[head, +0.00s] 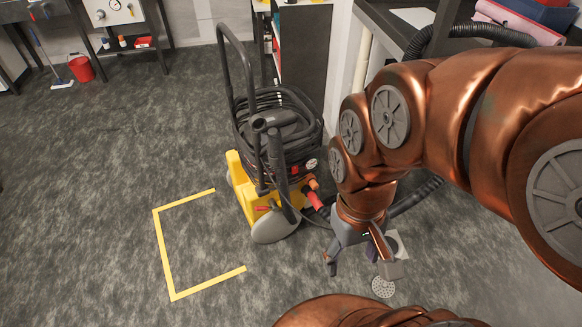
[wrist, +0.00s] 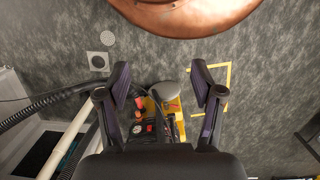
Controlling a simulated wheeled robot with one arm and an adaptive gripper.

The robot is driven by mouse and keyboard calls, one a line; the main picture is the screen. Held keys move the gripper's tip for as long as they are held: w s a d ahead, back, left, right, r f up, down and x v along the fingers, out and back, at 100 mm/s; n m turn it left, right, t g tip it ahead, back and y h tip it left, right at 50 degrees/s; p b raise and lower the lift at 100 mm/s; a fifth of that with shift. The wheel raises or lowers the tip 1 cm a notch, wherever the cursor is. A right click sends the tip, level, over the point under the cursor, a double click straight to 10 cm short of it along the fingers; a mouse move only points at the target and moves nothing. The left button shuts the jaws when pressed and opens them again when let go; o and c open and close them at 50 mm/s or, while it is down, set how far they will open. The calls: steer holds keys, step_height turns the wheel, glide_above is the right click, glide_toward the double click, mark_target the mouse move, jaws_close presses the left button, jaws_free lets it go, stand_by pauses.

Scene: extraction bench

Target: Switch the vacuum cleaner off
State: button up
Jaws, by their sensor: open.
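A yellow and black wheeled machine (head: 240,180) with a tall handle and coiled black hose stands on the floor left of my gripper in the head view. It is the only thing here that looks like the vacuum cleaner. Its yellow body (wrist: 151,106) also shows beyond my fingers in the wrist view, with small red parts (wrist: 150,128) on a dark panel. I cannot tell which part is the switch or how it is set. My gripper (head: 361,268) points down, open and empty, apart from the machine; its two spread fingers (wrist: 160,76) show in the wrist view.
A yellow floor marking (head: 163,250) lies left of the machine, with clear grey floor around it. A round drain cover (head: 383,287) is below my gripper. A black hose (head: 415,196) runs near it. A dark bench (head: 385,18) stands at the right, a red bucket (head: 82,68) far left.

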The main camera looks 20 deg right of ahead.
stand_by(0.4)
jaws_close()
stand_by(0.4)
stand_by(1.2)
